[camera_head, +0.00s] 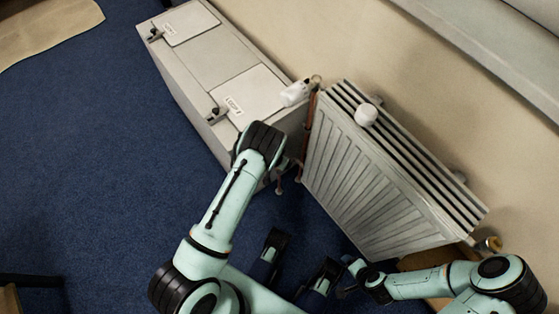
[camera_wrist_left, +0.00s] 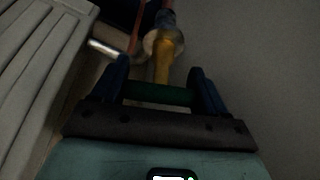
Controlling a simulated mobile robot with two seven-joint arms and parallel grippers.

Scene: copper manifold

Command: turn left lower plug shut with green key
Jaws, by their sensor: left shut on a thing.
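In the left wrist view my left gripper (camera_wrist_left: 160,90) has its two dark blue fingers closed on the dark green handle of the key (camera_wrist_left: 158,94). A yellow-brass piece (camera_wrist_left: 164,62) runs ahead of the handle to a round pale metal fitting (camera_wrist_left: 160,40). I cannot tell whether the key is seated on the plug, since that spot is dark. In the head view my left arm hides this gripper. The ribbed white radiator (camera_head: 362,180) stands at the wall; its lower left corner is partly hidden. My right gripper (camera_head: 350,270) is small and low in front of it.
A grey cabinet (camera_head: 190,75) with two labelled panels stands left of the radiator, with a white bottle (camera_head: 295,93) on it. A white object (camera_head: 366,114) sits on the radiator. Copper pipe (camera_head: 310,120) runs between them. Blue carpet (camera_head: 80,150) is clear at left.

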